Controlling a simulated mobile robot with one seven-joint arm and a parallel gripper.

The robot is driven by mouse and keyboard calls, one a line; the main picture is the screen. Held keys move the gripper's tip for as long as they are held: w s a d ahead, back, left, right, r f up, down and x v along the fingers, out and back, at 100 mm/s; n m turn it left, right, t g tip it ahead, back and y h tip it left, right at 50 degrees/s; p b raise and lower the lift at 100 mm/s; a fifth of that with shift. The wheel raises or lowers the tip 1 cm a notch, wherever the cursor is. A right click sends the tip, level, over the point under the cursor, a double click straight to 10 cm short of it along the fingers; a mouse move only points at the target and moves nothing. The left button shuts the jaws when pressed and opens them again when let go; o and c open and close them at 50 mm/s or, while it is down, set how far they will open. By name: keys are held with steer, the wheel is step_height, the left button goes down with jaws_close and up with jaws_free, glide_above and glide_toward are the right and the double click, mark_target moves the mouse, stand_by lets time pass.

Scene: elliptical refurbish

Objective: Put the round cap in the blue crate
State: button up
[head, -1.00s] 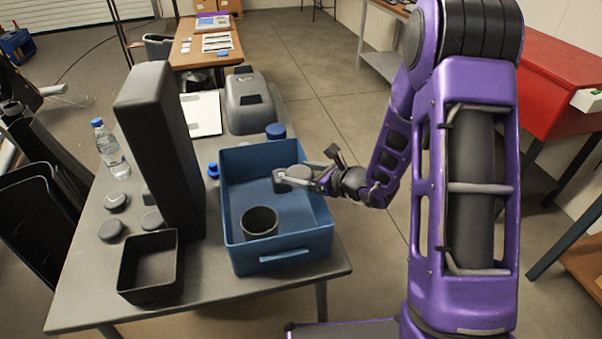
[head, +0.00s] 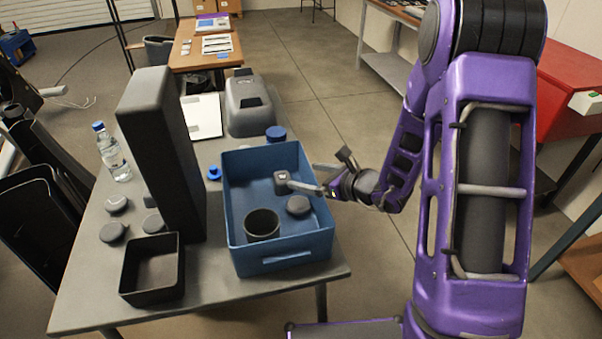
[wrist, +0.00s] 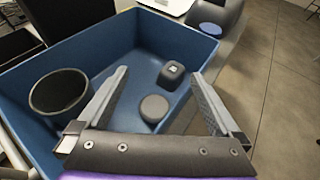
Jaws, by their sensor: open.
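The blue crate (head: 283,247) stands on the grey table. A round dark grey cap (head: 298,206) lies on the crate floor, to the right of a black cup. It also shows in the wrist view (wrist: 154,108), between and beyond my finger tips. My gripper (head: 318,178) is open and empty, at the crate's right wall. Its spread fingers (wrist: 162,90) show in the wrist view over the crate. More round dark caps lie on the table at the left: one near the bottle (head: 117,204), one below it (head: 113,232) and one by the tall block (head: 153,225).
Inside the crate are the black cup (head: 262,224) and a small dark block (head: 282,182). A tall dark block (head: 160,150), an open black box (head: 152,268) and a water bottle (head: 112,155) stand left of the crate. A grey case (head: 248,105) is behind.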

steer(key=v, duration=0.9)
steer(key=shift+p, duration=0.3)
